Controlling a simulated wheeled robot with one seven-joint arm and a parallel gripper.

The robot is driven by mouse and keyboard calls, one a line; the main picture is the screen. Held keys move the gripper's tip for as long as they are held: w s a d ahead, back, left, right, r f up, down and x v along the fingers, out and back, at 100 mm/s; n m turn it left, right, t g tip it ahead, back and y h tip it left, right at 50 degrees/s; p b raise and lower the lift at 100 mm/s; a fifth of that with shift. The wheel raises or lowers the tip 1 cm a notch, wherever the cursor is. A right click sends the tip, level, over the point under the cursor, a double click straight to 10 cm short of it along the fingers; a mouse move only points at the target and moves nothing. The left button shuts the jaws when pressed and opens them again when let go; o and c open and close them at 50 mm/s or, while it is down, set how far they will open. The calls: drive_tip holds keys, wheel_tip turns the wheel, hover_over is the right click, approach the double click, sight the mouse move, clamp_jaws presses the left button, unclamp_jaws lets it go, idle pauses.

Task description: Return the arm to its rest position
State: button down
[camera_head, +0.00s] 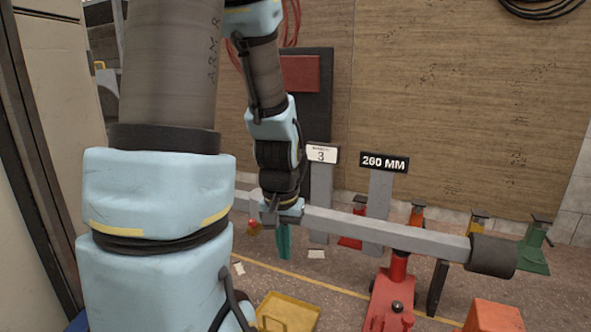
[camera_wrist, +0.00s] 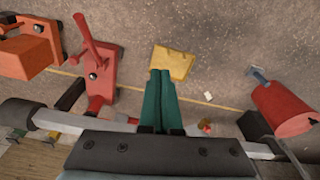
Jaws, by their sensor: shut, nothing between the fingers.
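My arm comes down from the top of the head view. My gripper (camera_head: 284,255) points down beside a long grey beam, and the wrist overlaps the beam in the picture. I cannot tell from this view whether they touch. The two teal fingers lie together, with nothing between them. In the wrist view my gripper (camera_wrist: 160,74) is shut and empty above the floor, and the beam passes behind the gripper body.
The grey beam (camera_head: 390,234) has a black end sleeve (camera_head: 492,256). A red jack (camera_head: 392,297) stands under it. A yellow tray (camera_head: 288,312) and an orange block (camera_head: 494,317) are on the floor. Signs reading 260 MM (camera_head: 384,162) and 3 (camera_head: 321,154) stand behind.

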drive_tip(key=s+a+r+n+p, duration=0.1)
drive_tip(key=s+a+r+n, duration=0.15)
drive_tip(key=a+r, duration=0.25)
wheel_tip(320, 180, up, 36)
drive_tip(key=p, duration=3.7)
drive_tip(key=shift+d+m, duration=0.3)
drive_tip(key=shift+m, duration=0.05)
drive_tip(key=shift+w+r, duration=0.1)
